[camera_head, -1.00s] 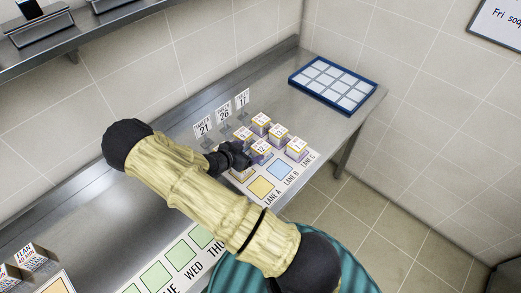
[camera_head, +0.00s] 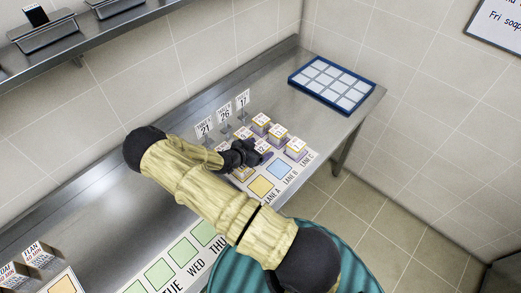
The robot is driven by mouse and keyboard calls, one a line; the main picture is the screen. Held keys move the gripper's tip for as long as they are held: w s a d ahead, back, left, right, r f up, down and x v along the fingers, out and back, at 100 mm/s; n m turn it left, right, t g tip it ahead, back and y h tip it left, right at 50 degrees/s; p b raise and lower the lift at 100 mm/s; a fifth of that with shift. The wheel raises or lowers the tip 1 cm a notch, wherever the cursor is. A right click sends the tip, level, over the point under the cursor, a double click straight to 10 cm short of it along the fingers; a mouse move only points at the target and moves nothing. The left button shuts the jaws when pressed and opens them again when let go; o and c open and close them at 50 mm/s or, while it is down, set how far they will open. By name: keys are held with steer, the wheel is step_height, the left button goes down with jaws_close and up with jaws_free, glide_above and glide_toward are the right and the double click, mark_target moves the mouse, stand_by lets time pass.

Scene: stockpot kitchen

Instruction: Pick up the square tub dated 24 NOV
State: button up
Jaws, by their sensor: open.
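Several small square tubs with white and yellow tops stand grouped at the right end of the steel bench. The back tub (camera_head: 261,121), the middle tub (camera_head: 278,132) and the right tub (camera_head: 297,147) show clearly. Their printed dates are too small to read, so I cannot tell which is dated 24 NOV. My dark gripper (camera_head: 256,154) is open among the front-left tubs, partly covering one tub (camera_head: 262,147) and hiding others. I cannot tell whether it touches any of them.
Number cards 21 (camera_head: 205,128), 26 (camera_head: 224,114) and 17 (camera_head: 243,99) stand behind the tubs. A blue-rimmed tray (camera_head: 292,80) lies at the far right. Coloured squares marked Lane A (camera_head: 261,187) and Lane B (camera_head: 279,167) lie in front. Labelled holders stand lower left.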

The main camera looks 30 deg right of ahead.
mark_target(259, 148)
stand_by(0.3)
steer(key=c, duration=1.1)
steer(key=shift+c, duration=0.2)
step_height(259, 148, up, 10)
steer(key=b, duration=0.2)
steer(key=shift+b, duration=0.3)
